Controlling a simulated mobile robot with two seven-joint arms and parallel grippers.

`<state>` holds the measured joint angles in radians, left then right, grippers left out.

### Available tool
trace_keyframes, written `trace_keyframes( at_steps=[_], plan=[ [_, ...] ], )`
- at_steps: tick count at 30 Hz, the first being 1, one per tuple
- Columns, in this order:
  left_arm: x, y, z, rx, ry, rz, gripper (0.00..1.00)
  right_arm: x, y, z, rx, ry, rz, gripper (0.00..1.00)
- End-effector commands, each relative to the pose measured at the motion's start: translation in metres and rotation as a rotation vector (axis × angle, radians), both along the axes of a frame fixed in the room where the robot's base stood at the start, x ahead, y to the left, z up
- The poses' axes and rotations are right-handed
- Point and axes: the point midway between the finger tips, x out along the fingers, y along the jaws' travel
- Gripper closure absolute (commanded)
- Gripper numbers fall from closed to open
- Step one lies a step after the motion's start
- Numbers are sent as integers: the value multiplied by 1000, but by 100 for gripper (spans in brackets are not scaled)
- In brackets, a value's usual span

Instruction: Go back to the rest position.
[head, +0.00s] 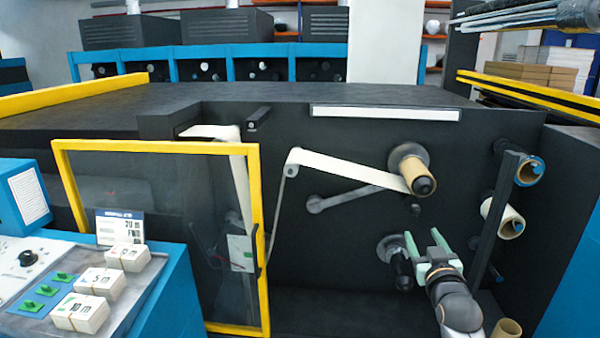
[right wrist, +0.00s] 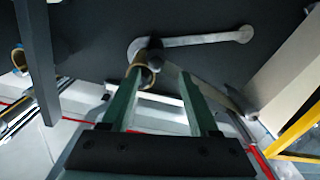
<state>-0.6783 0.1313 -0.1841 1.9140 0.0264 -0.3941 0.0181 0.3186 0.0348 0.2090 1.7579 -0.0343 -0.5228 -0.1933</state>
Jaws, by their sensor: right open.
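My right gripper (head: 423,240) is in the lower right of the head view, in front of the dark machine panel. Its two green fingers are spread apart with nothing visibly held between them. In the right wrist view the open fingers (right wrist: 160,82) point toward the panel, and a brown roll core (right wrist: 147,70) shows near the left fingertip; I cannot tell how far beyond it lies. A brown roll (head: 410,168) with a white web sits on a spindle above the gripper in the head view. A dark bare spindle (head: 393,255) is just left of the gripper. My left gripper is not in view.
Two cores (head: 527,171) (head: 502,218) hang on the right beside a dark upright post (head: 498,215). Another core (head: 507,328) is at the lower right. A yellow-framed clear door (head: 260,240) stands open at left. Card stacks (head: 80,312) lie on the blue console.

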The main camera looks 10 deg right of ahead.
Motion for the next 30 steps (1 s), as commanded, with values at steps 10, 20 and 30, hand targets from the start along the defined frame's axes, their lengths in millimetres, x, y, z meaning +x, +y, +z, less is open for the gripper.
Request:
trace_keyframes(
  at_steps=[10, 20, 30],
  plan=[
    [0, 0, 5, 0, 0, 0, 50, -98, 75, -179, 36, 306, 162, 39],
    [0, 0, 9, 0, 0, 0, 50, -268, 157, -307, 176, 624, 317, 39],
    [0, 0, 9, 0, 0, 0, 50, -333, 184, -331, 242, 726, 357, 39]
  ],
)
